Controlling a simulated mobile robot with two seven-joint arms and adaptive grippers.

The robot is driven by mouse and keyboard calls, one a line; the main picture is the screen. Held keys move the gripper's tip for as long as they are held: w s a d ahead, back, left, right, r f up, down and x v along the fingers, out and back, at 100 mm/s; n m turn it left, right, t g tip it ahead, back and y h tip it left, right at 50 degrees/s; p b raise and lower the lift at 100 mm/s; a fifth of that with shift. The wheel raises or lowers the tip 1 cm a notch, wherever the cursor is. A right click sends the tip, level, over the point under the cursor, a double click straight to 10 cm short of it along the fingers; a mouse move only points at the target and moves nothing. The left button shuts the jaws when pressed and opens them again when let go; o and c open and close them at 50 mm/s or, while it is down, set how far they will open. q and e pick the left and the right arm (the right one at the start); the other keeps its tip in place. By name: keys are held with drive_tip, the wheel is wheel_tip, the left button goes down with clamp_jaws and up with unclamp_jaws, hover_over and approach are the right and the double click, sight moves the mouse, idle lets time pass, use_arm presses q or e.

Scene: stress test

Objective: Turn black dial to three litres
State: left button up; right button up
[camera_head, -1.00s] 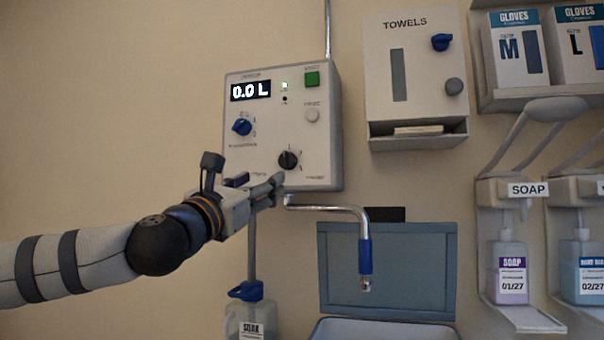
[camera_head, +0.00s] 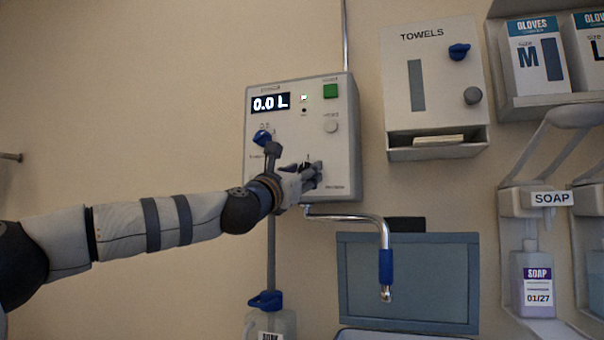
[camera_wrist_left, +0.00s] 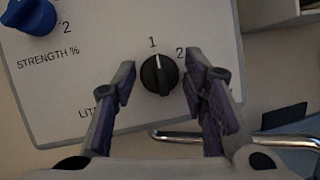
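The black dial (camera_wrist_left: 159,75) sits on the white dispenser panel (camera_wrist_left: 75,105), and its white pointer line is towards the "1" mark in the left wrist view. A "2" mark shows to its right. In the head view the dial is mostly hidden behind my left gripper (camera_head: 312,175). In the left wrist view the open fingers of my left gripper (camera_wrist_left: 160,92) stand on either side of the dial, with a gap to it on both sides. The display (camera_head: 270,103) on the panel reads 0.0 L. My right gripper is not in view.
A blue strength dial (camera_head: 262,138) is at the panel's left, and a green button (camera_head: 330,91) is at its top right. A metal spout (camera_head: 350,217) with a blue sleeve runs below the panel. A towel dispenser (camera_head: 435,90) and soap dispenser (camera_head: 532,250) are to the right.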

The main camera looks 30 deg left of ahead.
use_arm(q)
drive_tip(key=c, duration=0.6)
